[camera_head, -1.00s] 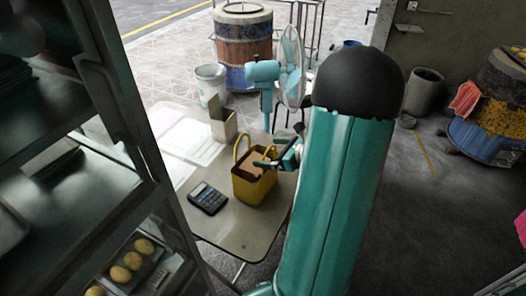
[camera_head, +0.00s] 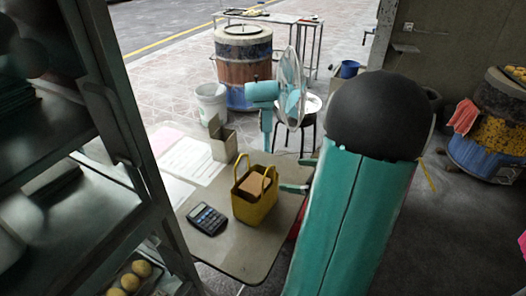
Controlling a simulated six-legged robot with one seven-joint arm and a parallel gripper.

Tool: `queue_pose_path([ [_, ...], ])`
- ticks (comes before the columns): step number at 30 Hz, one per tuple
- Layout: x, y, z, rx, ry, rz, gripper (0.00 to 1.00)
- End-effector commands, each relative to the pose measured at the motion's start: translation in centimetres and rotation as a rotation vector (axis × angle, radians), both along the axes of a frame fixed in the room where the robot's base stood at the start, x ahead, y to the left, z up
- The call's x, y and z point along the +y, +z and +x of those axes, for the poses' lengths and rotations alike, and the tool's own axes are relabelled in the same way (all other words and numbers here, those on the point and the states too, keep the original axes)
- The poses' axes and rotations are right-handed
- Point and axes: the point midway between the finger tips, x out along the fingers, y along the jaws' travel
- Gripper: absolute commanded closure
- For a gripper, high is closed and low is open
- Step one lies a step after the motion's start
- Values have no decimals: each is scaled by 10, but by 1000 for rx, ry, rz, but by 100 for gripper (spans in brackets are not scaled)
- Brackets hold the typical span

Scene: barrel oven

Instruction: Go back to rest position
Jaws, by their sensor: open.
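My gripper (camera_head: 294,188) shows only in part at the right edge of the table, beside my large green arm link, which hides much of it. Its visible finger parts are apart from the yellow basket (camera_head: 254,208), to the basket's right, and I see nothing held in them. The basket stands upright on the table (camera_head: 238,258) with a brown block-like item (camera_head: 257,184) inside it.
A calculator (camera_head: 207,218) and papers (camera_head: 192,160) lie left of the basket, near an open box (camera_head: 222,140). A teal fan (camera_head: 264,92) stands behind the table. A metal rack (camera_head: 130,150) with buns (camera_head: 130,281) fills the left. Barrel ovens (camera_head: 243,65) stand behind and at right.

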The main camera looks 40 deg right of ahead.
Motion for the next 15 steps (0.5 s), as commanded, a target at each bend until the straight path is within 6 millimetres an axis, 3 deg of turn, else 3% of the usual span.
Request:
queue_pose_path([
  [7,1,0,1,1,3,-1,0],
  [10,12,5,7,7,48,-30,0],
  [13,46,16,23,27,189,-121,0],
  [15,83,27,35,46,342,-227,0],
])
